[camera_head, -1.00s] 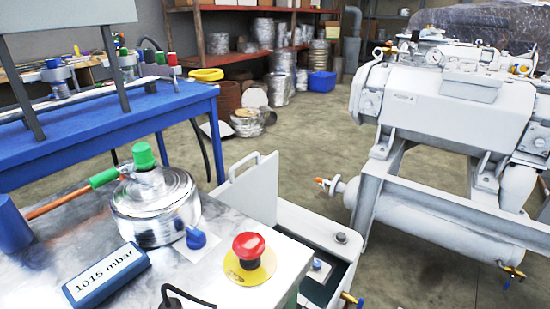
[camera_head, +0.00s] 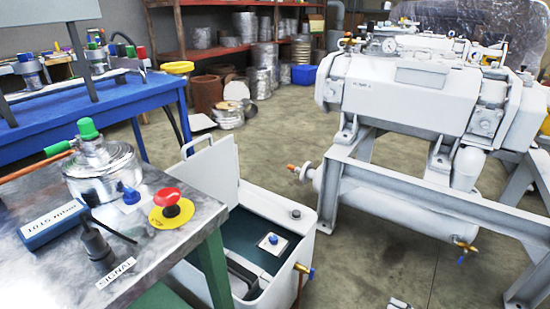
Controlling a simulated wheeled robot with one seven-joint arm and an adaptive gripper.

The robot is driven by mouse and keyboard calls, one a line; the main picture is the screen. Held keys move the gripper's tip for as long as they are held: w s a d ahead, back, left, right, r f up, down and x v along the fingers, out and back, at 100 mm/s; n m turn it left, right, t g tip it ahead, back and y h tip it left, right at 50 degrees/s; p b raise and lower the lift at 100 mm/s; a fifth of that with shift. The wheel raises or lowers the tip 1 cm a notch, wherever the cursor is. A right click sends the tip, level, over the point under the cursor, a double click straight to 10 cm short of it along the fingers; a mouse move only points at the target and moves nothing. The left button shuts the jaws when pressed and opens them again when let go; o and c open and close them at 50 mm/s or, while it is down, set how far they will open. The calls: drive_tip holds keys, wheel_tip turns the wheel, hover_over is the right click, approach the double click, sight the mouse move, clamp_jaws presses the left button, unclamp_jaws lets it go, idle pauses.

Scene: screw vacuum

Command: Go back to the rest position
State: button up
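My gripper is not in view, and I cannot see its state. The steel table (camera_head: 170,240) at the lower left bears a round metal vessel (camera_head: 104,170) with a green cap, a red emergency button (camera_head: 171,203) on a yellow disc, and a blue display (camera_head: 52,223) reading 1015 mbar. A dark plug with a cable (camera_head: 98,246) stands near the SIGNAL label (camera_head: 115,272). The large white screw vacuum machine (camera_head: 390,95) stands on a grey frame at the right.
A white open-lidded box (camera_head: 312,232) stands beside the steel table. A blue table (camera_head: 60,128) is behind at the left. Shelves (camera_head: 280,42) with metal parts line the back. Open floor (camera_head: 275,130) lies in the middle. A small grey piece (camera_head: 400,304) shows at the bottom edge.

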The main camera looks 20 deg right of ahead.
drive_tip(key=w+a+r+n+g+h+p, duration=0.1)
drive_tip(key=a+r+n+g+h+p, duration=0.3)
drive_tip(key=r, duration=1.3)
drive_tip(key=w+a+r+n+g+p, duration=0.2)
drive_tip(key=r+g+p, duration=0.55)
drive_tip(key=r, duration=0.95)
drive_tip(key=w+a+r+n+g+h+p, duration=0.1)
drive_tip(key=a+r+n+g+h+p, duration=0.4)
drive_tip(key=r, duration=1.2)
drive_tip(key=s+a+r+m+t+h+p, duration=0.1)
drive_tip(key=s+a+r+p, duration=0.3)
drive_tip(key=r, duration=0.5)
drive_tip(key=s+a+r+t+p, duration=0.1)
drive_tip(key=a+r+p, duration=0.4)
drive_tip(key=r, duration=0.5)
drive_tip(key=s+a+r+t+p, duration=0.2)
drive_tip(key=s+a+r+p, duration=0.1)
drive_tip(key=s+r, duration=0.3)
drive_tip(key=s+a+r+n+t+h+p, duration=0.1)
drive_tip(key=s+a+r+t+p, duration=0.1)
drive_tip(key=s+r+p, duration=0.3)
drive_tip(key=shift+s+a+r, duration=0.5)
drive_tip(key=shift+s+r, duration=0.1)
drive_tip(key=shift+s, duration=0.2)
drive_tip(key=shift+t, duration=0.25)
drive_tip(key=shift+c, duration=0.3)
